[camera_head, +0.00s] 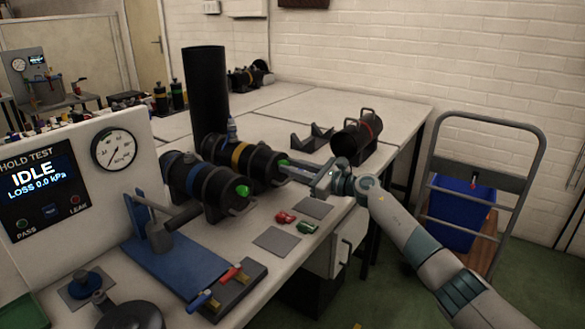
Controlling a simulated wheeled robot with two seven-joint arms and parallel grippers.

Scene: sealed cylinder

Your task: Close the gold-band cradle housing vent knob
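The gold-band housing (262,167) is a black cylinder lying on the bench with a yellow-gold band (237,155) around it. A green knob (283,162) shows at its right end. My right gripper (287,170) reaches in from the right, with its fingertips at or just beside this knob. Whether the fingers touch the knob or are closed on it cannot be told at this size. A blue-band housing (207,184) lies in front and to the left, with its own green knob (242,191). My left gripper is not in view.
A red-band cylinder (357,136) and an empty cradle (312,138) stand behind my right gripper. A tall black cylinder (206,90) stands at the back. Red and green parts (286,217) and grey pads (277,241) lie in front. The test panel (43,188) reads IDLE.

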